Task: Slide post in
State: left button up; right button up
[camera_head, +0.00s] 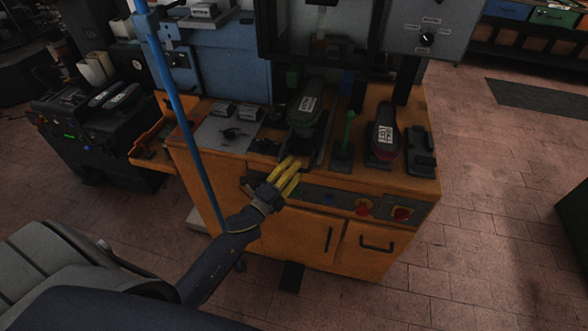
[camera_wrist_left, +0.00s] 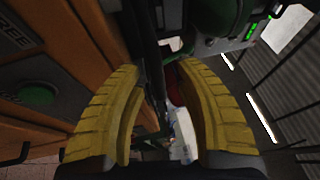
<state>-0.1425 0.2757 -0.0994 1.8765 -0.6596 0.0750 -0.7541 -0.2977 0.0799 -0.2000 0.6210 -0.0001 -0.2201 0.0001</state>
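My left gripper (camera_head: 289,175) has yellow ribbed fingers and is in front of the orange press cabinet (camera_head: 284,236), near its front top edge. In the left wrist view the fingers (camera_wrist_left: 160,66) stand apart with a gap between them, and nothing is held. Two dark shoe-like forms with white labels, one left (camera_head: 305,106) and one right (camera_head: 384,135), stand on the press top. A green upright handle (camera_head: 348,131) stands between them. I cannot tell which part is the post. My right gripper is not in view.
The front panel has red buttons (camera_head: 363,208). A blue pole (camera_head: 178,105) crosses in front of the cabinet's left side. A grey control box (camera_head: 434,27) hangs above at right. A dark machine (camera_head: 100,118) stands at left. The brick floor (camera_head: 490,210) is clear at right.

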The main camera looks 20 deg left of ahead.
pick_arm(q)
jog(key=v, duration=1.2)
dwell(0.3)
